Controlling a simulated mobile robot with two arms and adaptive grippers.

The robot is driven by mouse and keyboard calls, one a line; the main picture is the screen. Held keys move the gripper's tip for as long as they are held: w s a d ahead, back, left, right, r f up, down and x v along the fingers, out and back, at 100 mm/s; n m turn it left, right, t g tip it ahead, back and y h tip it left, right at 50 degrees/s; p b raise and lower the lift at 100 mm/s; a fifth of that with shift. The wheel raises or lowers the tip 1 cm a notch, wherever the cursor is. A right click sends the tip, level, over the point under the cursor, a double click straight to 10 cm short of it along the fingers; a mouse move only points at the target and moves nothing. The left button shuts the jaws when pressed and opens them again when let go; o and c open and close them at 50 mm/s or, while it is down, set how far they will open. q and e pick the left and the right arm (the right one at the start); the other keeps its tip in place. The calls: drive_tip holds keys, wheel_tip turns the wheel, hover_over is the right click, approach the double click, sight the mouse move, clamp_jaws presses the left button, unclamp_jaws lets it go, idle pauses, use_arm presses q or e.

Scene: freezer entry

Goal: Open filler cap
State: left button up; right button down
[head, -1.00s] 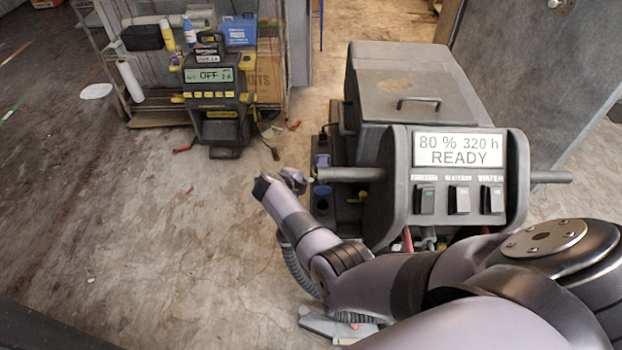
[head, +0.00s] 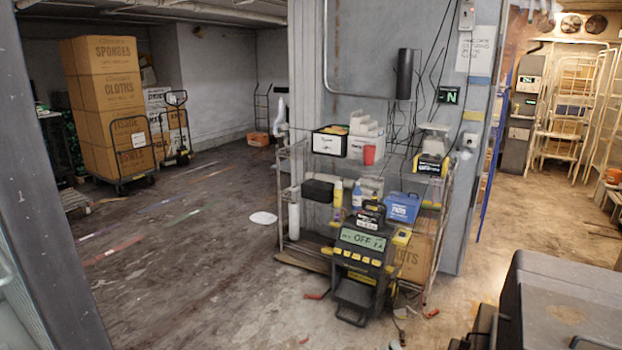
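The floor machine (head: 568,290) shows only in part at the lower right corner, as a grey body with a dark handle on its lid. Its front panel is outside the view. No filler cap can be made out. Neither of my grippers is in view, so what they hold or touch cannot be seen.
A wire shelf (head: 289,210) with boxes and bottles stands against the grey wall. A black charger reading OFF (head: 362,240) stands before it, with red clamps on the floor. Stacked cartons (head: 110,100) sit on a cart at the back left. The floor (head: 190,270) at left is largely clear.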

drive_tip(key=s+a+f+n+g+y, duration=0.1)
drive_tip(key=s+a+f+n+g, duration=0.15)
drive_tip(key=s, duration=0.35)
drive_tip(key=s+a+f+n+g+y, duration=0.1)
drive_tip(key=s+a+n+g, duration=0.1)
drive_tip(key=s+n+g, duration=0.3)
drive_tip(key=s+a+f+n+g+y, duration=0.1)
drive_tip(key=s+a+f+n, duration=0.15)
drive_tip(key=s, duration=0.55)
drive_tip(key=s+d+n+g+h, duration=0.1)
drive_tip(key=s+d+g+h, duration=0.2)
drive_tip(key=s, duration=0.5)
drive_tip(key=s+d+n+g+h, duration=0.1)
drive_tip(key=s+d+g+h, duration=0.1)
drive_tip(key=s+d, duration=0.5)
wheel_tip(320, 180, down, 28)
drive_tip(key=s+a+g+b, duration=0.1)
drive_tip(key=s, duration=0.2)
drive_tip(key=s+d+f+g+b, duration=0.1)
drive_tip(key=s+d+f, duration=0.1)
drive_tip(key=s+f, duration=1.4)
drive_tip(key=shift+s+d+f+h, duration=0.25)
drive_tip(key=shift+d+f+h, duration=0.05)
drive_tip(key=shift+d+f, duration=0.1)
